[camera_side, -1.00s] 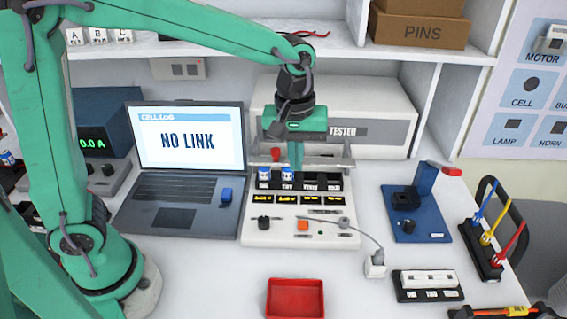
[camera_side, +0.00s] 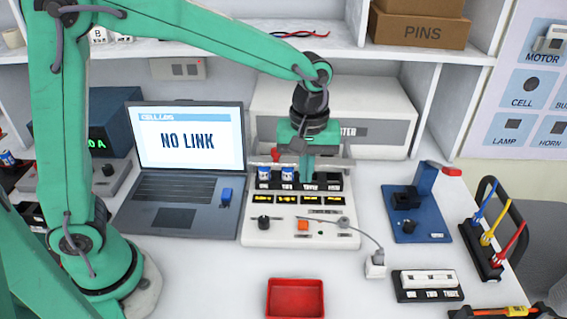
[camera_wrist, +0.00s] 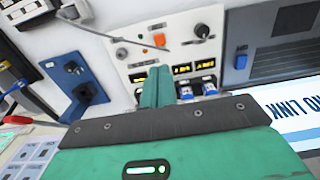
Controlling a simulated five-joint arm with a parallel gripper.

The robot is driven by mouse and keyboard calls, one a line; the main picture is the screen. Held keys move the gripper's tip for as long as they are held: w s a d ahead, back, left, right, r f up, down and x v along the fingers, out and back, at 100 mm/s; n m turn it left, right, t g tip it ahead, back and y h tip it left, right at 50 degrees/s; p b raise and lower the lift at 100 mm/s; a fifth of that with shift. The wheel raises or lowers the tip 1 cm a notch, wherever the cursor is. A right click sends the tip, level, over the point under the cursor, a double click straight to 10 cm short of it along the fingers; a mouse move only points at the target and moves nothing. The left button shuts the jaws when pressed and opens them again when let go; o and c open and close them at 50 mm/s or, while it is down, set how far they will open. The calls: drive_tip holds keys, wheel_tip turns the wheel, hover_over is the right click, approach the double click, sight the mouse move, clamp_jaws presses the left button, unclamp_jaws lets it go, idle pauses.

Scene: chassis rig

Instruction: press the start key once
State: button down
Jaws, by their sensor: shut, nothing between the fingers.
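The white tester panel (camera_side: 262,234) stands in the middle of the bench. Any start label is too small to read. My gripper (camera_side: 307,179) is shut and empty. It points down over the dark slot row, behind the orange key and apart from it. In the wrist view, the shut fingers (camera_wrist: 159,72) point toward the panel, with the orange key (camera_wrist: 159,39) beyond their tips.
Two blue-and-white cells (camera_side: 276,173) stand in the left slots of the row, beside my fingers. A grey cable (camera_side: 362,232) runs from the panel to a white plug. A laptop (camera_side: 180,165) is at left, a blue fixture (camera_side: 416,213) at right, a red tray (camera_side: 295,298) in front.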

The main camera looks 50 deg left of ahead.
sight(301, 224)
wheel_tip(301, 224, down, 13)
idle(0.6)
drive_tip(key=shift+s+f, duration=0.1)
drive_tip(key=shift+f, duration=1)
drive_tip(key=shift+a, duration=0.1)
wheel_tip(301, 224, up, 15)
drive_tip(key=shift+w, duration=0.25)
idle(0.9)
